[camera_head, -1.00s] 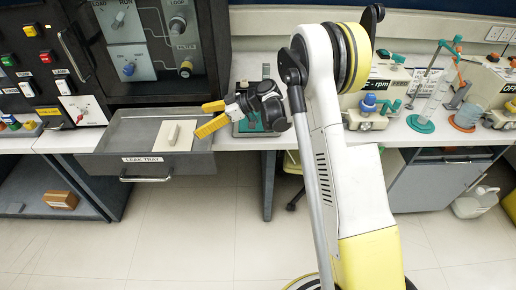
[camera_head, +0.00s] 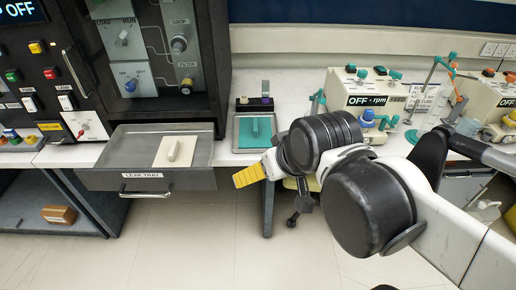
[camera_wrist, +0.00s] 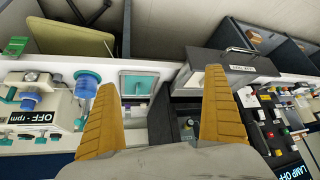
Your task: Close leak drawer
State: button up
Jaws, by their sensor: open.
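The leak tray drawer (camera_head: 196,178) is a grey open-topped drawer, pulled out from under the dark instrument cabinet at the left. Its front carries a LEAK TRAY label and a metal handle (camera_head: 146,191). A pale block with a raised grip (camera_head: 175,152) lies in it. My gripper (camera_head: 248,176) is right of the drawer, apart from it, by the bench's front edge; only one yellow finger shows clearly there. In the wrist view my gripper (camera_wrist: 160,77) has its two yellow fingers spread with nothing held. The drawer (camera_wrist: 232,64) appears upside down there, beyond the right fingertip.
Pump units (camera_head: 375,97) and teal and orange stands are further right. A chair (camera_head: 298,200) is partly hidden behind my arm. The floor before the drawer is clear.

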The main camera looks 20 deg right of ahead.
aim_at(126, 162)
jog(key=i+u, duration=0.15)
jog(key=u, duration=0.25)
jog(key=i+l+u, duration=0.1)
jog(key=u, duration=0.25)
jog(key=i+l+u, duration=0.1)
jog(key=u, duration=0.3)
jog(key=i, duration=0.05)
